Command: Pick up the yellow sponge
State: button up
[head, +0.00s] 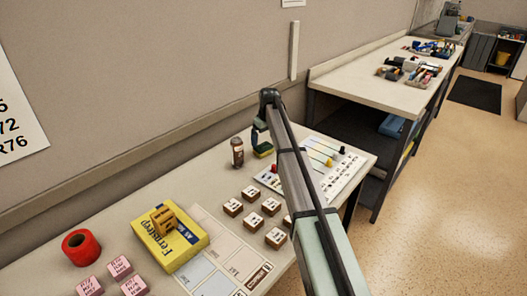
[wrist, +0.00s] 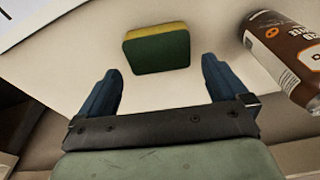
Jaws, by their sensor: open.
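The yellow sponge (wrist: 158,50) lies on the table in the wrist view, with a dark green face towards me and a yellow strip along its far edge. In the head view the sponge (head: 264,151) is small and partly hidden by my arm. My gripper (wrist: 159,66) is open and empty. Its two blue fingers point towards the sponge, which appears beyond the fingertips and between their lines. In the head view my gripper (head: 261,134) is just above the sponge. I see no contact between them.
A board with sliders (head: 327,165) is on the right. Several lettered blocks (head: 251,193), a yellow box (head: 171,240) and red tape (head: 81,247) are nearer.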

aim_at(263, 147)
jog(key=shift+w+a+f, duration=0.1)
jog(key=shift+w+f, duration=0.05)
jog(key=shift+f, duration=1.25)
jog(key=shift+w+f, duration=0.1)
jog(key=shift+f, duration=1.3)
jog(key=c, duration=0.6)
jog(key=shift+c, duration=0.2)
